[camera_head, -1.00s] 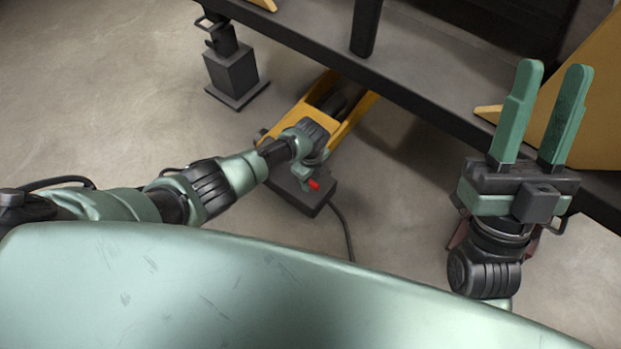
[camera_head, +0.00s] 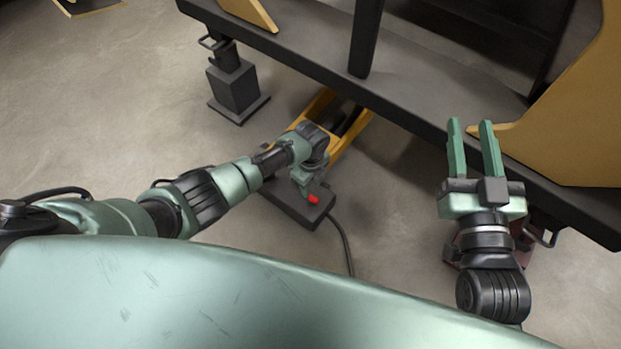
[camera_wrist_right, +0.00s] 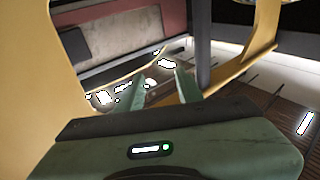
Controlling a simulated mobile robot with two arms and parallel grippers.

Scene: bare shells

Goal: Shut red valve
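A small red part (camera_head: 313,199) shows at a dark box (camera_head: 296,207) on the floor; it is too small to tell whether it is the valve. My left gripper (camera_head: 303,182) points down right beside this red part. Its fingers are mostly hidden, so touching and opening cannot be told. My right gripper (camera_head: 470,124) is raised at the right, with its two green fingers apart and nothing between them. The fingers also show apart in the right wrist view (camera_wrist_right: 168,74). A dark red object (camera_head: 451,250) is partly hidden behind my right wrist.
A dark beam (camera_head: 300,62) of a large frame runs across the back, with a yellow panel (camera_head: 570,130) at the right near my right gripper. A yellow bracket (camera_head: 350,130) reaches the box. A grey foot (camera_head: 236,92) stands at the left. A cable (camera_head: 343,240) lies on open floor.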

